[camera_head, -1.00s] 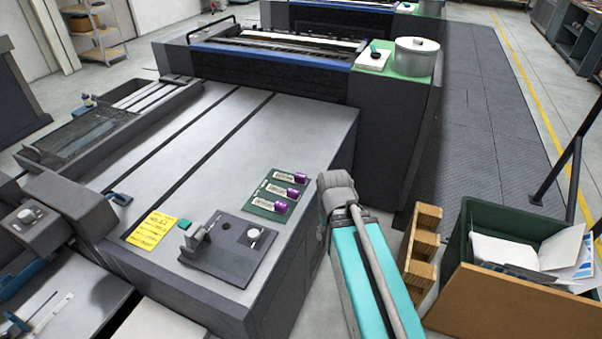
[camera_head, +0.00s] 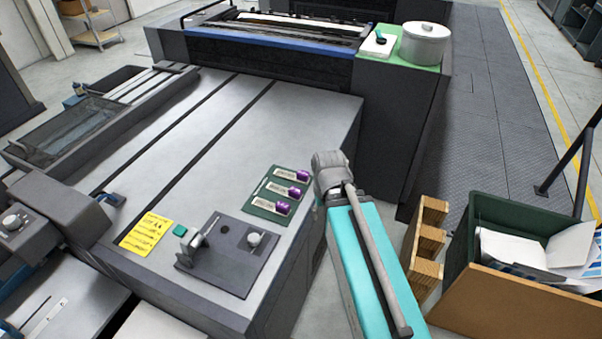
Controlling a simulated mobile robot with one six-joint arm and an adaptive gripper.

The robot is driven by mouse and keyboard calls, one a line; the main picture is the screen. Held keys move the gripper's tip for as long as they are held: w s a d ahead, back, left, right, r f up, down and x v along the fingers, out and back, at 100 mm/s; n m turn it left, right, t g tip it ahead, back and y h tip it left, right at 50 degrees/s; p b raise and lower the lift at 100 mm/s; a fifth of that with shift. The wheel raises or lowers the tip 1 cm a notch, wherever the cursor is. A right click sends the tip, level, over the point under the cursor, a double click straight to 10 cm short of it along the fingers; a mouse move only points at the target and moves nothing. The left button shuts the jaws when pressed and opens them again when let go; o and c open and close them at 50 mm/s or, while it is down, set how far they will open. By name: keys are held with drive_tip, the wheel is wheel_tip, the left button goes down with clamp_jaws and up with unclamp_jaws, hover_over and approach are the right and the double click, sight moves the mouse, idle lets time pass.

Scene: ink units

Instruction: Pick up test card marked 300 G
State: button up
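Three small pale cards with purple ends lie in a column on a dark green mat (camera_head: 259,205) on the grey machine top: a far card (camera_head: 287,174), a middle card (camera_head: 281,188) and a near card (camera_head: 266,204). Their print is too small to read, so I cannot tell which is marked 300 G. My teal arm with its grey joint stands just right of the mat, beyond the machine's edge. My gripper is not visible, and no frame shows whether it holds anything.
A dark fixture plate (camera_head: 228,267) with a clamp and a knob sits in front of the mat. A yellow note (camera_head: 147,236) lies left of it. A metal pot (camera_head: 424,44) stands on the rear unit. A wooden rack (camera_head: 425,245) and a green bin (camera_head: 462,240) stand at the right.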

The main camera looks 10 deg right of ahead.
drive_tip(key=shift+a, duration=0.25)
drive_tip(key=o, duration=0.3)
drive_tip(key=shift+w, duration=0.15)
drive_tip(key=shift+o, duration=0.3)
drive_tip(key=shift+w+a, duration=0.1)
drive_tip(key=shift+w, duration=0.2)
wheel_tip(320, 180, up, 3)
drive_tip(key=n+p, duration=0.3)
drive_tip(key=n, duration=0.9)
hover_over(300, 172)
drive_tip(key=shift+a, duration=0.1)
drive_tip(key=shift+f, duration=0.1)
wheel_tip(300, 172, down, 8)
drive_tip(key=b, duration=0.8)
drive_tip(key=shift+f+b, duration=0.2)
drive_tip(key=shift+b, duration=0.1)
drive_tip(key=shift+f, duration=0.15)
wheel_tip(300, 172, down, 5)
drive_tip(key=b, duration=0.5)
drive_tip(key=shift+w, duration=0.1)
